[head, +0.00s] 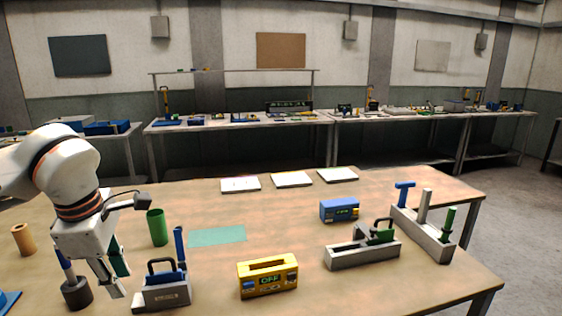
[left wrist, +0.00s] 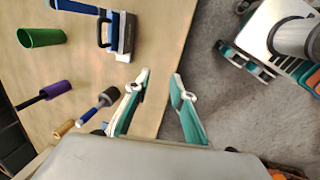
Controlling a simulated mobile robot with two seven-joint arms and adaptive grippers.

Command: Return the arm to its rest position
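My left gripper (head: 119,282) hangs fingers down over the table's near left part in the head view. In the left wrist view the two green-padded fingers (left wrist: 161,77) are apart with nothing between them, over the table's edge and the grey floor. A dark round piece with a blue handle (head: 77,293) stands beside the gripper. A grey block with a black handle and blue parts (head: 165,292) is just right of the fingers; it also shows in the left wrist view (left wrist: 122,35). My right gripper is in neither view.
A green cup (head: 157,228) and tan cylinder (head: 23,240) stand nearby. A yellow box reading OFF (head: 267,278), blue box (head: 339,210), grey tray (head: 362,256) and grey tool rack (head: 422,236) stand rightward. The green mat (head: 217,236) is bare.

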